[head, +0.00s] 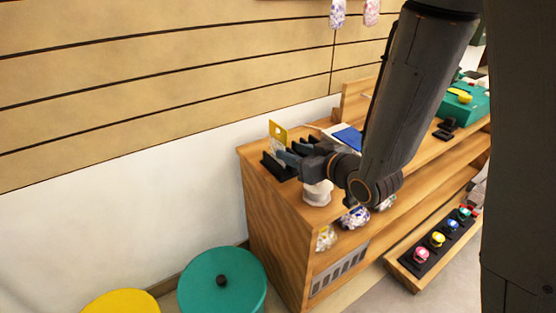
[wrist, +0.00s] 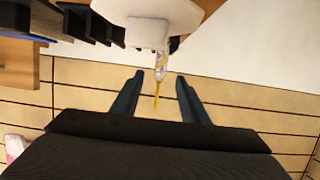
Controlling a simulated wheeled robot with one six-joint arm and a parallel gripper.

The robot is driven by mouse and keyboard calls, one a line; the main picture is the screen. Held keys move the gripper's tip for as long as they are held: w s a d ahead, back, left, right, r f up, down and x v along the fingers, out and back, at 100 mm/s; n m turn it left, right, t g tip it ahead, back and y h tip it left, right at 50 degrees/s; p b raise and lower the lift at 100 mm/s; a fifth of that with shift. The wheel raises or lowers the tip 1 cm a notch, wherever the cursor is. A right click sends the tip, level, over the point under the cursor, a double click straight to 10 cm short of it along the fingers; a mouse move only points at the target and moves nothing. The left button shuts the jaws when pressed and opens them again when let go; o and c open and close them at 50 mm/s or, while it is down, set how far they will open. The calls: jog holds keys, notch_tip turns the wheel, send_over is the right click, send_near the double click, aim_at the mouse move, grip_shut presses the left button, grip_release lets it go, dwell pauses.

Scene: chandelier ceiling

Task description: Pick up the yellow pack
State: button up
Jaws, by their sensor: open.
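The yellow pack (head: 278,131) stands upright at the left end of the wooden shelf top, by a black holder (head: 276,167). In the wrist view the pack (wrist: 157,95) shows as a thin yellow edge between my two fingers, with a visible gap on each side. My gripper (head: 285,153) is open, its dark fingers close to the pack in the head view and partly covering the area below it. I cannot tell whether the pack touches the holder.
The wooden shelf (head: 275,215) carries a white object (head: 318,192) below my gripper and a blue item (head: 349,138) behind it. A slatted wall (head: 150,80) stands behind. A green round stool-like object (head: 222,283) and a yellow one (head: 120,303) are on the floor.

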aim_at(278, 140)
jog(key=shift+r+b+x, duration=0.15)
jog(key=shift+r+x, duration=0.05)
jog(key=shift+x, duration=1.1)
jog(key=shift+r+b+x, duration=0.2)
jog(key=shift+x, duration=1.05)
jog(key=shift+r+b+x, duration=0.15)
jog(key=shift+r+x, duration=0.05)
jog(key=shift+x, duration=1.1)
jog(key=shift+w+a, duration=0.1)
jog(key=shift+w, duration=0.05)
grip_shut()
notch_tip(278, 140, up, 10)
jog(key=shift+r+p, duration=0.1)
jog(key=shift+p, duration=1.1)
